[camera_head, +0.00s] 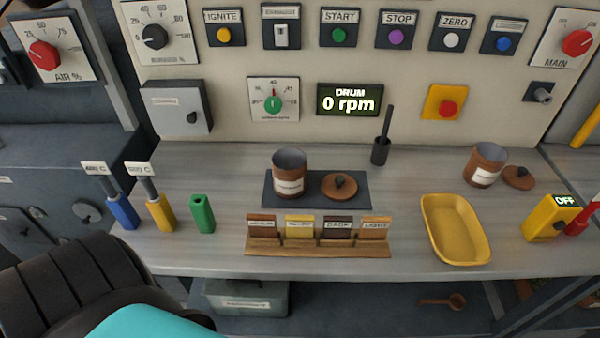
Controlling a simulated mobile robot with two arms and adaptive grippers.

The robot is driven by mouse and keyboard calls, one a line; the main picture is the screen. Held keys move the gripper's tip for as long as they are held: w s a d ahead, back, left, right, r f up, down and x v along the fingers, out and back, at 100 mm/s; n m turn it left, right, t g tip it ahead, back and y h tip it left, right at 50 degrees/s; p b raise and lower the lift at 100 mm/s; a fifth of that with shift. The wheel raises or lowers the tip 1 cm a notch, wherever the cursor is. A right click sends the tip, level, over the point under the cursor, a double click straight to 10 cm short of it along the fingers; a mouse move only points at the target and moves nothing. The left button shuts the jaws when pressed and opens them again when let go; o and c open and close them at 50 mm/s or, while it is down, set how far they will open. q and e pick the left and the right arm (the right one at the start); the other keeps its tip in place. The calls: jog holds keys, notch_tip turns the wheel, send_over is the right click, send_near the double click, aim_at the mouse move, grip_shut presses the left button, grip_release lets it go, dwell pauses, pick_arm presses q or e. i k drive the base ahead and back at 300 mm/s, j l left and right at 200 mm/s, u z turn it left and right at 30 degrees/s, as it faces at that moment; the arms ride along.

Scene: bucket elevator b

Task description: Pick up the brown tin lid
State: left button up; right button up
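A brown round lid with a small knob (340,187) lies on a dark mat (315,203) in the middle of the counter. An open brown tin with a pale label (290,174) stands just left of it on the same mat. A second, similar brown lid (518,177) lies on the bare counter at the right, beside another open brown tin with a label (484,166). Neither of my grippers shows in the head view.
A wooden rack of labelled cards (318,249) stands in front of the mat. A dark cup with a handle (381,151) stands behind it. A yellow tray (456,230) lies to the right. Blue (122,212), yellow (160,213) and green (202,214) holders stand left. A control panel rises behind.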

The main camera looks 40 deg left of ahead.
aim_at(339, 186)
jog(key=u, duration=1.2)
